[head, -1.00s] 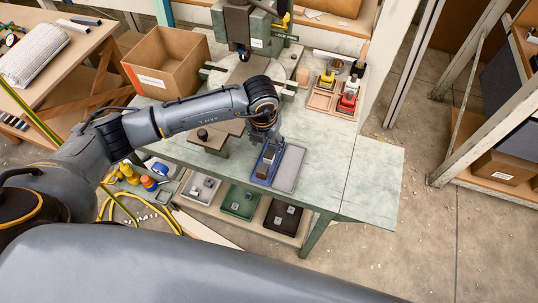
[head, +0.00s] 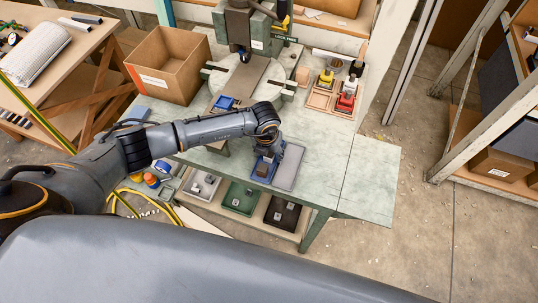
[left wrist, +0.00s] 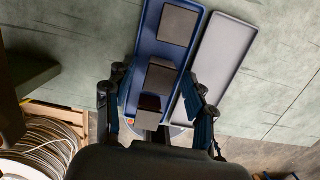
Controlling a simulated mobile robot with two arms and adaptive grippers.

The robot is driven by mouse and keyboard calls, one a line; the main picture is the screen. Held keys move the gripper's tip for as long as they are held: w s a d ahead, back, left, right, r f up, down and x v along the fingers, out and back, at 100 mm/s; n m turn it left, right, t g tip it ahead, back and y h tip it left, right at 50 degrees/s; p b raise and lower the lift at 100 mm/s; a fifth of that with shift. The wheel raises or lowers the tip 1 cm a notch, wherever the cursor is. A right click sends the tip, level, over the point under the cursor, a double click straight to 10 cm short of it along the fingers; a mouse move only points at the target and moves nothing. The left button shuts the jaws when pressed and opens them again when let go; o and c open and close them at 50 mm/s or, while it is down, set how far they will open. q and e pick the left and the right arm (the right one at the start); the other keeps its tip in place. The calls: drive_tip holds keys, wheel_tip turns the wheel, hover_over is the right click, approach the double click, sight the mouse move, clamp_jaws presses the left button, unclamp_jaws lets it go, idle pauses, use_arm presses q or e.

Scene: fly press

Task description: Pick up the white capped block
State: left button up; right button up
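A blue tray (left wrist: 145,45) on the green bench holds several small blocks with dark or grey faces. One block (left wrist: 178,25) is at the far end, one (left wrist: 161,77) in the middle and one (left wrist: 150,103) nearest my wrist. I cannot make out a white cap on any of them. The tray also shows in the head view (head: 276,158), with its blocks partly hidden by my arm. My left gripper (left wrist: 157,80) is open above this tray, its fingers apart on both sides of the middle and near blocks. My right gripper is not in view.
A grey tray (head: 289,168) lies right beside the blue one. The press (head: 245,70) stands behind, with a cardboard box (head: 167,64) to its left. A wooden holder (head: 318,98) with yellow and red items is at the back right. The bench's right end is clear.

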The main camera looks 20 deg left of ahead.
use_arm(q)
drive_tip(key=c, duration=1)
drive_tip(key=shift+r, duration=0.15)
